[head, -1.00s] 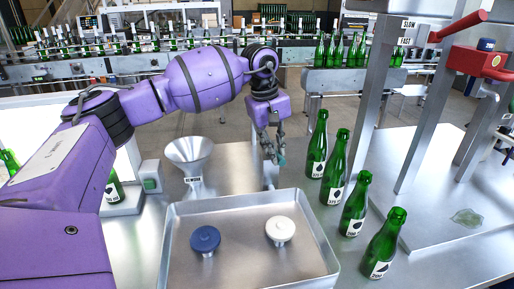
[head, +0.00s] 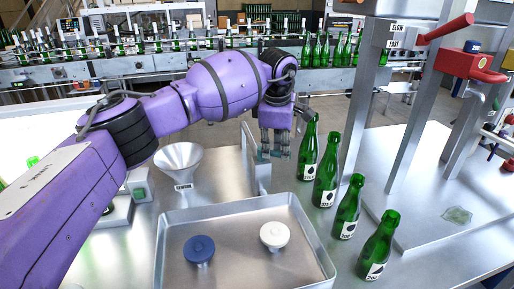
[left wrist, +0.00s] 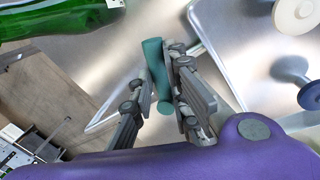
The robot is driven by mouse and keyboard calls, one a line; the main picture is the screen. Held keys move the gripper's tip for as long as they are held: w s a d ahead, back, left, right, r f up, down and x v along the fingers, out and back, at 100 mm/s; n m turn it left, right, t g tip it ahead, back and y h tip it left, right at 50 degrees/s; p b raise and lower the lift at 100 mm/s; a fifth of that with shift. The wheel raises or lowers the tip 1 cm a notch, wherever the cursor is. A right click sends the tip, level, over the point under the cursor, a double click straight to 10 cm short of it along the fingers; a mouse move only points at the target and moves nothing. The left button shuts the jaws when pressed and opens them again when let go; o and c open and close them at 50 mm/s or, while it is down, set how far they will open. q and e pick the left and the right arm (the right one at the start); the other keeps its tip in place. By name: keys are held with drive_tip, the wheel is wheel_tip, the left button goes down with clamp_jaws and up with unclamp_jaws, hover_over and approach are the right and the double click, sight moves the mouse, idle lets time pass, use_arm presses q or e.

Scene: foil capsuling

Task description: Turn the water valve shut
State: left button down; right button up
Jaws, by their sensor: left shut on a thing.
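The water valve shows as a teal handle (left wrist: 155,72) in the left wrist view, lying lengthwise between the fingers. My left gripper (head: 271,155) points down beyond the tray, near the back bottle of the row. In the left wrist view my left gripper (left wrist: 164,66) is closed around the teal handle, with a finger on each side. In the head view the fingers hide most of the valve, and a grey metal upright (head: 264,178) shows just below them. My right gripper is not in view.
A metal tray (head: 160,250) in front holds a blue knobbed piece (head: 199,249) and a white one (head: 274,235). Green bottles (head: 325,186) stand right of the gripper, close to it. A funnel (head: 178,160) stands left. A red-levered machine (head: 445,30) is at right.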

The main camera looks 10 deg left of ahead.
sight(279, 152)
use_arm(q)
drive_tip(key=w+n, duration=0.1)
drive_tip(key=n, duration=0.1)
drive_tip(key=w+n+y, duration=0.1)
drive_tip(key=n, duration=0.2)
drive_tip(key=shift+a+r+p, duration=0.1)
drive_tip(key=shift+p, duration=0.2)
drive_tip(key=shift+w, duration=0.1)
idle(0.3)
drive_tip(key=c, duration=1.7)
unclamp_jaws()
drive_tip(key=v, duration=1.2)
